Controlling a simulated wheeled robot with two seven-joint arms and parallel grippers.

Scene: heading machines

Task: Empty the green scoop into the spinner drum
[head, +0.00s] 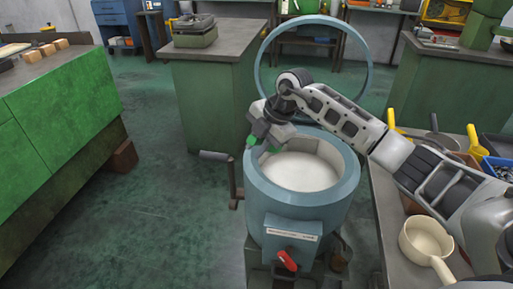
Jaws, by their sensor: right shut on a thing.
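The spinner drum (259,190) stands in the middle, a blue-grey round tub with its ring-shaped lid (262,80) raised behind it. Its inside is pale, and I cannot tell whether anything lies in it. My right gripper (266,138) reaches in from the right and hangs over the back left of the drum's opening. It is shut on the green scoop (273,150), of which only small green bits show; the gripper hides the rest. I cannot tell the scoop's tilt or what it holds. My left gripper is out of view.
A grey bench on the right holds a cream pan (426,238), yellow-handled tools and a blue bin (497,168). A red handle (287,260) sits on the drum's front. A green cabinet (65,110) stands left, with open floor (150,220) between.

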